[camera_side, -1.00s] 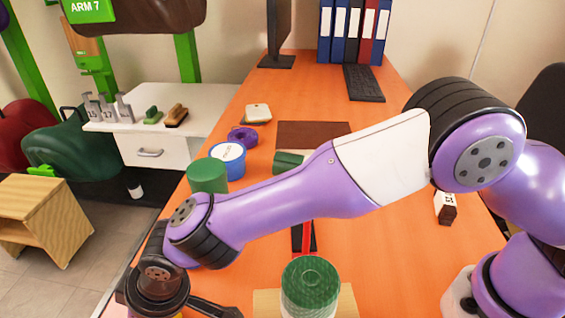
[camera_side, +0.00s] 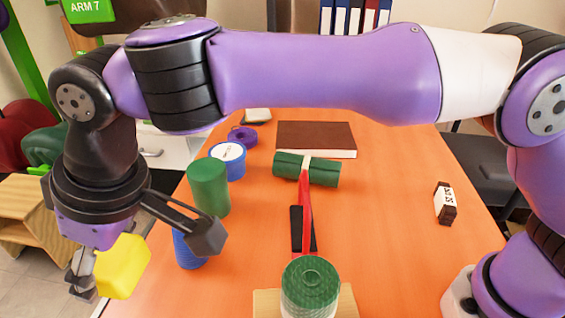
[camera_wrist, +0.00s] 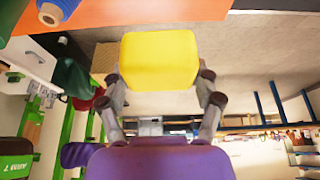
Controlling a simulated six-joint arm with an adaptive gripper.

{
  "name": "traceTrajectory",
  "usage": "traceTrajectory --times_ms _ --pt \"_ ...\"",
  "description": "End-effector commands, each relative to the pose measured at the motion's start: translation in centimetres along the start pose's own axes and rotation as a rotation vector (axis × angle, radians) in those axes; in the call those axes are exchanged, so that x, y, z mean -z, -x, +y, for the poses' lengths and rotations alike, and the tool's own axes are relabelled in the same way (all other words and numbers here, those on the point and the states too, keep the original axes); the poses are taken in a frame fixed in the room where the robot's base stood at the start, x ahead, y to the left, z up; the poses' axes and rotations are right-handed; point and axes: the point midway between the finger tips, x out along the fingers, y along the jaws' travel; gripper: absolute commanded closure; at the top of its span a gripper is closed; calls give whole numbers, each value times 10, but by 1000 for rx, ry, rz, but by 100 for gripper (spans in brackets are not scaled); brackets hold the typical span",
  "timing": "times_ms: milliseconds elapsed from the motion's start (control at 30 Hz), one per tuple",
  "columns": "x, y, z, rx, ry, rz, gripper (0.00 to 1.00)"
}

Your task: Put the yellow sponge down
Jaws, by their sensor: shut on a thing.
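The yellow sponge (camera_side: 123,267) is a bright block held at the end of my gripper (camera_side: 100,275), in the side view at the lower left. My gripper is shut on it. The sponge is in the air near the left edge of the orange table (camera_side: 370,230); I cannot tell whether it is over the table or just past its edge. In the wrist view the sponge (camera_wrist: 159,61) sits between the two fingers of my gripper (camera_wrist: 160,80), with grey floor behind it.
A green cylinder (camera_side: 208,186), a blue ribbed spool (camera_side: 188,250) and a blue tub (camera_side: 228,158) stand near the table's left edge. A green roll (camera_side: 307,170), a brown book (camera_side: 316,138) and a green jar (camera_side: 309,287) are further right.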

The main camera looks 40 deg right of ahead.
Motion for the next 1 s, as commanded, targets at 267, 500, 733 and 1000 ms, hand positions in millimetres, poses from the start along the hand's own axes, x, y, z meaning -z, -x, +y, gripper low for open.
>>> traceTrajectory --times_ms 267,500,733,1000 --pt "2 12 43 -40 -106 -2 62" --pt "-12 19 120 -116 -304 -3 62" --pt "-62 42 237 -248 -633 -1 62" --pt "-173 86 355 -433 -1072 3 62"
